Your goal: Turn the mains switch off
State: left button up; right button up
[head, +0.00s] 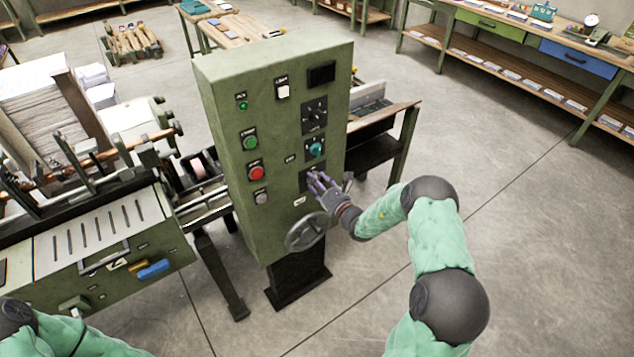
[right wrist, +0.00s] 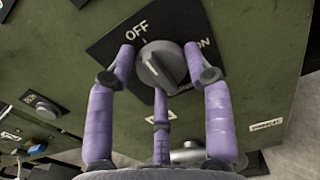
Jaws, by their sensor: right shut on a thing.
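The mains switch is a grey rotary knob (right wrist: 165,64) on a black plate marked OFF and ON, in the right wrist view. The knob's white line slants up towards the OFF side; I cannot tell its exact setting. My right gripper (right wrist: 162,75) has its purple fingers around the knob, closed on it from both sides, with a third finger below. In the head view my right gripper (head: 320,184) is at the lower right of the green control cabinet (head: 228,110) and mostly hides the switch. My left gripper is out of view; only part of its arm shows at the lower left.
Green (head: 249,140) and red (head: 255,172) buttons sit to the left. A grey handwheel (head: 306,232) juts out below my right gripper. Machinery fills the left; floor is open at right.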

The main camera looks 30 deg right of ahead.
jog(key=o, duration=1.1)
jog(key=shift+w+d+r, duration=0.15)
jog(key=shift+d+r, duration=0.2)
jog(key=shift+r, duration=0.25)
jog(key=shift+a+f, duration=0.1)
jog(key=shift+f, duration=0.1)
jog(key=shift+f, duration=0.1)
jog(key=shift+a, duration=0.1)
jog(key=s, duration=0.8)
jog(key=s+d, duration=0.1)
jog(key=s, duration=0.3)
jog(key=shift+s, duration=0.1)
